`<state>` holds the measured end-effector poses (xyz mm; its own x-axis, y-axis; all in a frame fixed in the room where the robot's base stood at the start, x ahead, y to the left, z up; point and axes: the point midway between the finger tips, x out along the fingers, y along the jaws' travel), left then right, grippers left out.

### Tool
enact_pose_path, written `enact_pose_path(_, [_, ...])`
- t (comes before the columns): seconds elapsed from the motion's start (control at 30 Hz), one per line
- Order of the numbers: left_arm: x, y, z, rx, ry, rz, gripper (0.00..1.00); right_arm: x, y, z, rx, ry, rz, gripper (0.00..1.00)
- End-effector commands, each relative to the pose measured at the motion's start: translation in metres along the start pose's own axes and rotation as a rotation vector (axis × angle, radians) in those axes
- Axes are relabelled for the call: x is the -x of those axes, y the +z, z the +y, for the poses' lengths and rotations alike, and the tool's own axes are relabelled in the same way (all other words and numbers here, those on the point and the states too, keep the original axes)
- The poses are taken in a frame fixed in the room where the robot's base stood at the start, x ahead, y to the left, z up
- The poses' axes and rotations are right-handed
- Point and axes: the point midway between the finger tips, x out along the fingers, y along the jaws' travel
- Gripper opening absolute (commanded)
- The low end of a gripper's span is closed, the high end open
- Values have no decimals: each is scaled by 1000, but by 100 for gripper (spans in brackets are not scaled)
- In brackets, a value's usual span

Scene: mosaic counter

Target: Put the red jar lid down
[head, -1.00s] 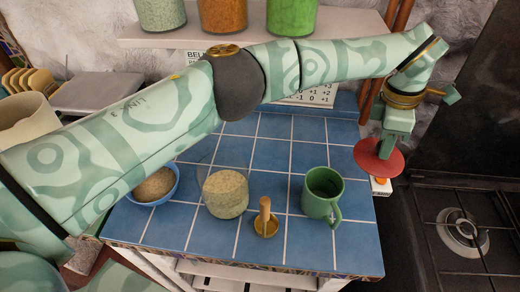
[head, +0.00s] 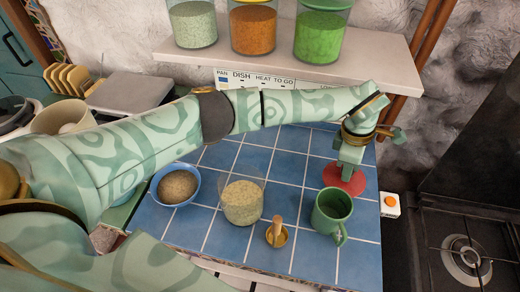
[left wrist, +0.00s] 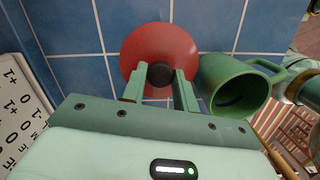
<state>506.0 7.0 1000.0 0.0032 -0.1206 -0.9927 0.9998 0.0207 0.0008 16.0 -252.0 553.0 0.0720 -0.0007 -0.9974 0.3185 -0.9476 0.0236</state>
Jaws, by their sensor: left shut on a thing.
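The red jar lid (head: 346,181) is a round red disc with a dark knob. In the head view it is at the right back part of the blue tiled counter, behind the green mug (head: 331,213). My left gripper (head: 350,168) is above it, pointing down. In the left wrist view the fingers (left wrist: 160,83) are shut on the dark knob of the lid (left wrist: 150,48). The lid is at or close to the tiles; I cannot tell whether it touches them. The mug (left wrist: 232,88) is right beside the lid. My right gripper is not in view.
On the counter (head: 300,258) stand a glass jar of grain (head: 242,203), a blue bowl (head: 177,186) and a small brass dish with a wooden handle (head: 276,234). A shelf (head: 385,62) with several jars is above. A stove (head: 465,245) is at the right.

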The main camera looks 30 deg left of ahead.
Motion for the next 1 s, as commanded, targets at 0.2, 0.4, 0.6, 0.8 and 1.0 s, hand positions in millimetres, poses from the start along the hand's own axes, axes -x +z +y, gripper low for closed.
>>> enact_pose_path(0.2, [10,-44,-11,3,-2,0,0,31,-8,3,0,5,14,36])
enact_pose_path(0.4, [13,-88,-21,5,-1,1,0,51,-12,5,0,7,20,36])
enact_pose_path(0.6, [18,-136,-33,4,-1,2,0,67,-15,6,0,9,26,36])
enact_pose_path(0.8, [22,-183,-44,4,-2,1,0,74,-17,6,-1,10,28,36])
enact_pose_path(1.0, [24,-210,-50,1,-1,0,0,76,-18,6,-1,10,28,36])
